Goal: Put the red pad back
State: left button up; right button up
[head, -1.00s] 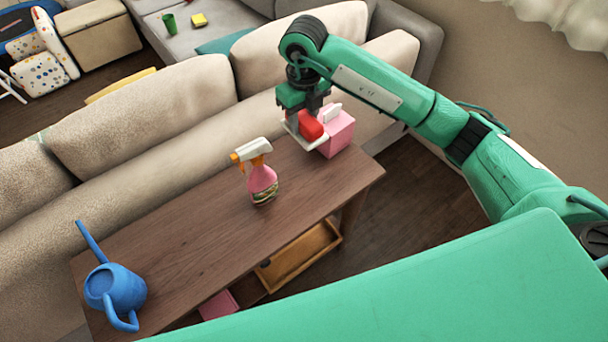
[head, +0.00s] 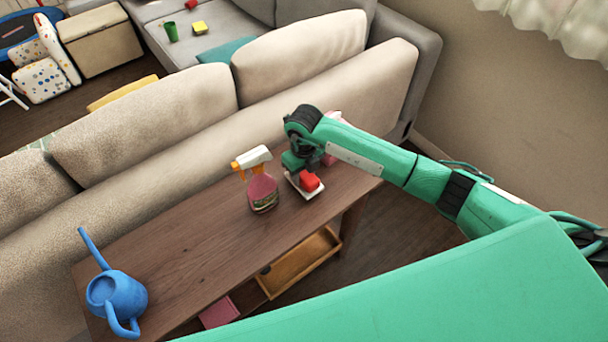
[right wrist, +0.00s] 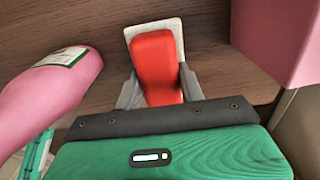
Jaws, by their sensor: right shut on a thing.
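The red pad (head: 309,181) is a red block on a flat white base. My right gripper (head: 301,172) is shut on the red block from above, at the right part of the wooden table (head: 190,240). In the right wrist view the red pad (right wrist: 157,65) sits between the two grey fingers (right wrist: 158,90), its pale base showing past the far end. The base is low over the tabletop; I cannot tell whether it touches. My left gripper is not in view.
A pink spray bottle (head: 263,191) stands just left of the pad. A pink box (right wrist: 275,40) is close on the other side, mostly hidden by my arm in the head view. A blue watering can (head: 117,295) stands at the left end. The table's middle is clear.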

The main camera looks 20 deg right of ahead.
jog(key=shift+f, duration=0.75)
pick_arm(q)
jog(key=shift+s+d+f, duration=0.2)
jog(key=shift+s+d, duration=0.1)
